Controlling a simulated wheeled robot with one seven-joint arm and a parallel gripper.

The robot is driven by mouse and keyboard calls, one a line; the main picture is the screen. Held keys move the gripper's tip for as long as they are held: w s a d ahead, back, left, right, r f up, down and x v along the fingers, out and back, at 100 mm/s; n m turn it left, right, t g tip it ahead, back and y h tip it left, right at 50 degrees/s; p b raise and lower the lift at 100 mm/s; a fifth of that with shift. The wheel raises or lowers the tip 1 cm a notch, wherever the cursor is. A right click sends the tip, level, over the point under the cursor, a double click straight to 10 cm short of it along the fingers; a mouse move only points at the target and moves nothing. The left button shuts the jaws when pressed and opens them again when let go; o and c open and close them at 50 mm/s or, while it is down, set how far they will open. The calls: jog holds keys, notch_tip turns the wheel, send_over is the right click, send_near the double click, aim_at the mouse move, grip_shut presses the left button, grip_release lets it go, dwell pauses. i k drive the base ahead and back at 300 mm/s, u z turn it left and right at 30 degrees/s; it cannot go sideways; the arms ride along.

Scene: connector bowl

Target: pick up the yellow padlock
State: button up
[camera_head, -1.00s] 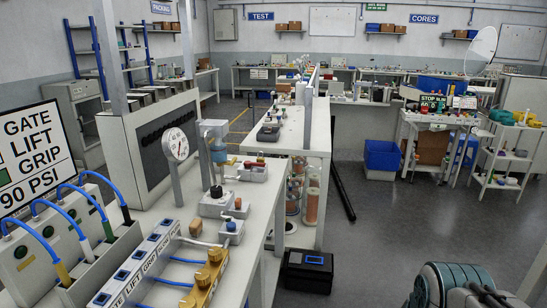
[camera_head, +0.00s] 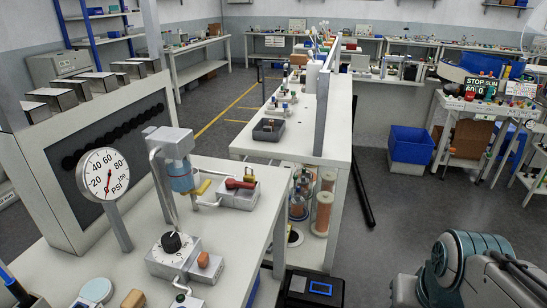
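A small yellow piece (camera_head: 249,174) stands at the back of a grey box with a red handle on the near bench. Another small yellow piece (camera_head: 203,187) lies beside the blue-bodied filter unit (camera_head: 181,177). Both are too small for me to tell whether either is the yellow padlock. My arm's grey and teal links show at the bottom right, over the floor and apart from the bench. My gripper is not in view.
The near bench (camera_head: 225,232) also carries a pressure gauge (camera_head: 105,174) on a post and a grey box with a black knob (camera_head: 173,254). A black case (camera_head: 311,288) stands on the floor beside it. Blue bins (camera_head: 409,146) stand farther right, with open floor between.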

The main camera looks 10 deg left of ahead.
aim_at(247, 178)
jog(key=i, duration=1.45)
jog(key=u, duration=1)
